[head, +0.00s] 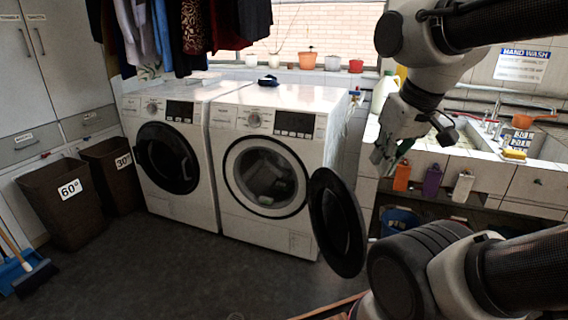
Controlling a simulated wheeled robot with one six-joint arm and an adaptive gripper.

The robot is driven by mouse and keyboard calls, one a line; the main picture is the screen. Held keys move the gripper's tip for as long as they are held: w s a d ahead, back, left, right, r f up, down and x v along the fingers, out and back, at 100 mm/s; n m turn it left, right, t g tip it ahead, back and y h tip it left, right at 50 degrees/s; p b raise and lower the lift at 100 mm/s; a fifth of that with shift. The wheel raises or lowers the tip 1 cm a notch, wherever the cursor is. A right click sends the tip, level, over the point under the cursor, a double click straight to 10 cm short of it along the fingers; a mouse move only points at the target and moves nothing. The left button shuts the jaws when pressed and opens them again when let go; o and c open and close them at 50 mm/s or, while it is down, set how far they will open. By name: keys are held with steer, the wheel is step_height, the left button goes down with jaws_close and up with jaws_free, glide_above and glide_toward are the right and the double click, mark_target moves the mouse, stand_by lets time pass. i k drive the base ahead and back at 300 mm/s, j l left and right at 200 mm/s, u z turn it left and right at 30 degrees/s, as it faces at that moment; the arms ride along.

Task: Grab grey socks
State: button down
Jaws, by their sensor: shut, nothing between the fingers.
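I cannot pick out grey socks for certain. A small dark blue bundle (268,80) lies on top of the right washing machine (230,150); I cannot tell what it is. Something greyish shows dimly inside that machine's drum (268,182), too unclear to name. The machine's round door (337,222) is swung open to the right. My gripper (380,160) is shut and empty, pointing down in the air to the right of the machines, above the open door.
The left washing machine (168,160) has its door shut. Brown bins marked 60° (62,212) and 30° (112,178) stand at the left. A sink counter (530,180) is at the right, with bottles below its edge. The floor (170,270) in front is mostly clear.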

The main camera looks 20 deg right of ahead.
mark_target(267, 201)
steer(key=i+j, duration=0.15)
steer(key=i, duration=0.3)
steer(key=i+j+z, duration=0.1)
steer(key=i, duration=0.3)
steer(key=i+j, duration=0.25)
steer(key=i, duration=0.2)
steer(key=i+j, duration=0.2)
steer(key=i, duration=0.2)
steer(key=i+j+z, duration=0.1)
steer(key=i, duration=0.35)
